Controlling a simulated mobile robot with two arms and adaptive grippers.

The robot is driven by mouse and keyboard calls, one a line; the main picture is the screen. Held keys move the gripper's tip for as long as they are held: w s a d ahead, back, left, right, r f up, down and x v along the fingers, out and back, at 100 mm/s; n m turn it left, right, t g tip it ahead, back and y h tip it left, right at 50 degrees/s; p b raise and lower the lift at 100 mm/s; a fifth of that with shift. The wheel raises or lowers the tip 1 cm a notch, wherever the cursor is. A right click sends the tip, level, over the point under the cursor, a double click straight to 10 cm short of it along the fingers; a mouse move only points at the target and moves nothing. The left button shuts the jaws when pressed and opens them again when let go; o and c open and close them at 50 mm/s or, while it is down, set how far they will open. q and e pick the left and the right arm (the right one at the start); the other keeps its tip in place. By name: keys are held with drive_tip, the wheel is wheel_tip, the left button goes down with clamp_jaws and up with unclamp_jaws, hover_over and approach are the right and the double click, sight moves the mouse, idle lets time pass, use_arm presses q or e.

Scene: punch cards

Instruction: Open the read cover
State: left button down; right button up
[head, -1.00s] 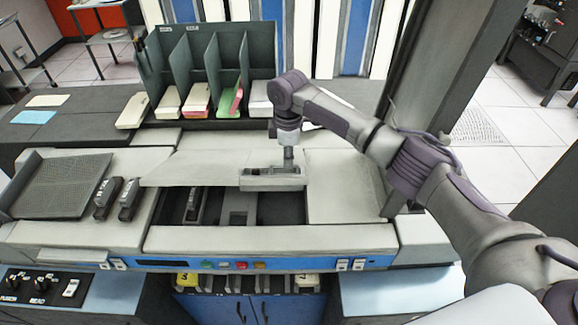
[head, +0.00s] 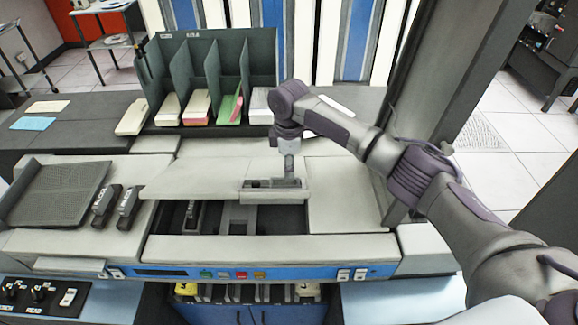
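The read cover (head: 200,178) is a pale beige panel on the card machine. It stands partly back, with a dark opening (head: 270,217) and inner parts showing in front of it. Its front edge carries a raised handle block (head: 262,195) with a dark recess. My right gripper (head: 291,180) points down at the right part of this block and appears to touch it. Its fingers are too small and hidden to show whether they are shut on it. My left gripper is out of view.
Dark green dividers (head: 207,65) with card stacks stand behind the machine. Two black blocks (head: 115,205) and a mesh tray (head: 65,190) lie to the left. A blue button strip (head: 250,274) runs along the front. A grey pillar (head: 440,95) rises at the right, behind my arm.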

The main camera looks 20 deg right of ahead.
drive_tip(key=shift+r, duration=0.1)
wheel_tip(320, 180, up, 12)
idle(0.5)
drive_tip(key=shift+f, duration=0.2)
